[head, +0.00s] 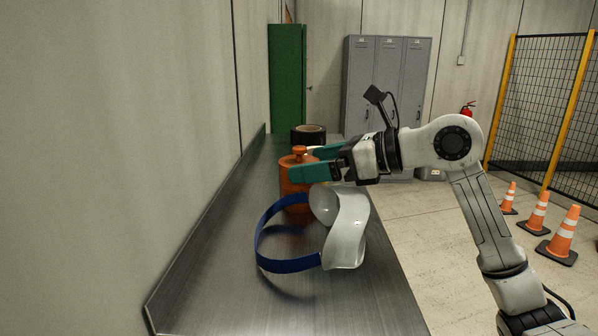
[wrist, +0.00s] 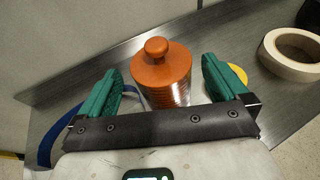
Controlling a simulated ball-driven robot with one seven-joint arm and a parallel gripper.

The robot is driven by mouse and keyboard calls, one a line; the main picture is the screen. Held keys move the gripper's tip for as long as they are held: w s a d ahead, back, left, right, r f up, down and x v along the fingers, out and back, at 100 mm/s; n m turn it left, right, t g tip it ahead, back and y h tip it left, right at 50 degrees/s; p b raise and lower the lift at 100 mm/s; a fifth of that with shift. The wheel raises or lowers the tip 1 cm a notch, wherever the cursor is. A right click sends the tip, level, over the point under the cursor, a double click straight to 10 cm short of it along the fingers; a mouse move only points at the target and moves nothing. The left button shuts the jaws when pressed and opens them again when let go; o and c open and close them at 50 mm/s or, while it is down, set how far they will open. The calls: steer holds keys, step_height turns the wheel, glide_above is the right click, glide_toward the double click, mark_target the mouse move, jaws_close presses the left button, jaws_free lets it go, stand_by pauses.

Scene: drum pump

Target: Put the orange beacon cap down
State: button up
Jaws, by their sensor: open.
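The orange beacon cap (head: 296,188) is a ribbed cylinder with a round knob on top. It appears upright on the metal bench (head: 215,270). In the wrist view the cap (wrist: 160,78) sits between and slightly ahead of my two teal fingers, with visible gaps on both sides. My gripper (head: 302,163) is open and reaches in from the right at the height of the cap's upper part. The near finger hides part of the cap in the head view. Whether the cap's underside rests fully on the bench is partly hidden.
A yellow object (wrist: 238,73) shows beside the right finger. The bench's near end is clear; a wall runs along its left.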

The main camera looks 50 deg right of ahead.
mark_target(303, 162)
steer(key=x, duration=0.1)
steer(key=p+x, duration=0.2)
steer(key=x, duration=0.1)
steer(key=shift+w+r, duration=0.2)
steer(key=shift+r, duration=0.05)
steer(key=shift+w+a+f, duration=0.1)
steer(key=shift+w+f, duration=0.15)
steer(key=shift+w, duration=0.2)
steer(key=c, duration=0.9)
